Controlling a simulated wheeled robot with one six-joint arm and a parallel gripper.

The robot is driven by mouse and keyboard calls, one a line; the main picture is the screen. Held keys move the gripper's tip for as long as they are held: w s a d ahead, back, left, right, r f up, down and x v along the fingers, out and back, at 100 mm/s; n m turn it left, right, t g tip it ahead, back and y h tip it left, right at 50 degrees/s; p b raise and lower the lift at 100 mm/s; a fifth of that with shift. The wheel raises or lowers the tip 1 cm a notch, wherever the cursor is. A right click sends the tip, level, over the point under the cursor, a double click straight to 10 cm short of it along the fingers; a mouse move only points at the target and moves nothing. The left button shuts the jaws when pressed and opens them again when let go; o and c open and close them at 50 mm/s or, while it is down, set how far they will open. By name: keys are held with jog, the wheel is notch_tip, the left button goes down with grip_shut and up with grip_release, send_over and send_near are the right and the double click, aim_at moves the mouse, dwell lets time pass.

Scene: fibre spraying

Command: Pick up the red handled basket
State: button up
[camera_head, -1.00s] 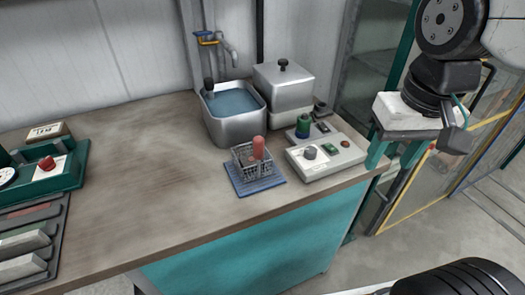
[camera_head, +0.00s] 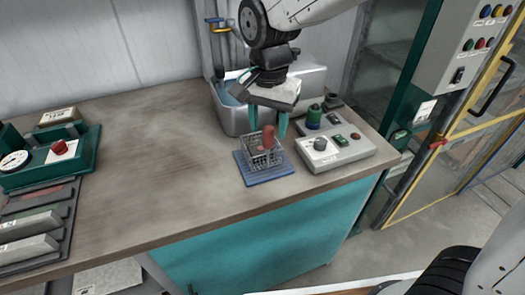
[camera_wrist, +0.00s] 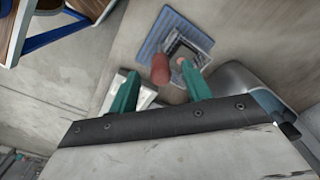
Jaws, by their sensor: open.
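The basket (camera_head: 262,157) is a small wire basket with an upright red handle (camera_head: 269,137). It stands on a blue mat (camera_head: 247,178) near the front edge of the bench. My gripper (camera_head: 268,136) is above and just behind the basket, its two teal fingers pointing down, apart and empty. In the wrist view the red handle (camera_wrist: 160,68) lies beyond the fingertips of my gripper (camera_wrist: 160,80), roughly between them. The wire basket (camera_wrist: 182,47) and the blue mat (camera_wrist: 157,32) show behind it. I cannot tell the exact height gap between fingers and handle.
A metal water basin (camera_head: 232,117) stands behind the basket, partly hidden by my arm. A control box (camera_head: 335,150) with knobs is close on the right. A green device (camera_head: 50,160) sits at the far left. The middle of the bench (camera_head: 160,150) is clear.

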aim_at(268, 138)
notch_tip(268, 138, down, 5)
jog(key=shift+w+d+r, duration=0.1)
jog(key=shift+w+r, duration=0.05)
jog(key=shift+r, duration=0.05)
jog(key=c, duration=1)
grip_shut()
jog(key=shift+r, duration=0.2)
